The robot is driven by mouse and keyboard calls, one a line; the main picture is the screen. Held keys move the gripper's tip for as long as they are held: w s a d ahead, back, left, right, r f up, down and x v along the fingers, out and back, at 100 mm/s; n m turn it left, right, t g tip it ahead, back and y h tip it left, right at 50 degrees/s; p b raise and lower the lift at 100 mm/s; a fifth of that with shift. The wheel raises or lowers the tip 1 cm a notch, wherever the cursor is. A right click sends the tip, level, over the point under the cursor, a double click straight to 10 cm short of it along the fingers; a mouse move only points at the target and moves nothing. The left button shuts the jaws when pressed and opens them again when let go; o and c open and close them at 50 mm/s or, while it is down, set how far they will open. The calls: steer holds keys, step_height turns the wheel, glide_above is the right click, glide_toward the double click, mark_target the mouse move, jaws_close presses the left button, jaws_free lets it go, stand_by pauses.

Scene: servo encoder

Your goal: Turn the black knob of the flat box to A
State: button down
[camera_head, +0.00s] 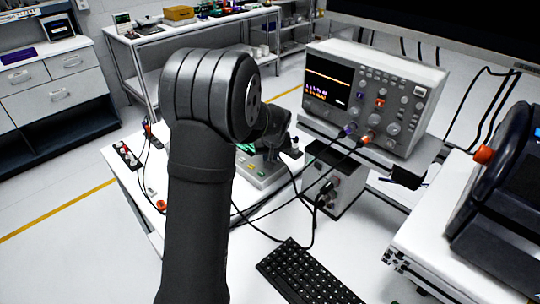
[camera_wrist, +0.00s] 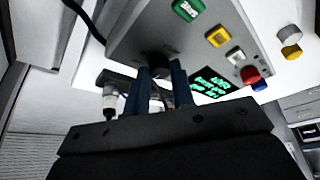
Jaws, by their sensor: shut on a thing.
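The flat box (camera_head: 265,176) is a pale grey box on the white table, partly hidden behind my arm in the head view. It also shows in the wrist view (camera_wrist: 195,55), with a green button, a yellow button, a white button and a lit green display. The black knob (camera_wrist: 156,57) sits at the box's face between the fingertips of my gripper (camera_wrist: 160,74). The gripper is shut on the knob, with one finger on each side. The knob's mark and the letter A cannot be made out. In the head view the knob and fingertips are hidden.
An oscilloscope (camera_head: 370,92) stands behind on a raised shelf, with cables (camera_head: 312,190) running down near the box. A black keyboard (camera_head: 305,274) lies at the front. A large black device (camera_head: 505,190) stands at the right.

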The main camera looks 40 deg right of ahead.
stand_by(0.4)
steer(key=c, duration=1.2)
jaws_free()
steer(key=shift+c, duration=0.2)
steer(key=shift+s+r, duration=0.1)
steer(key=shift+r, duration=0.15)
steer(key=v, duration=0.4)
steer(key=s+a, duration=0.6)
steer(key=s, duration=0.4)
steer(key=shift+a+r, duration=0.2)
steer(key=shift+a, duration=0.2)
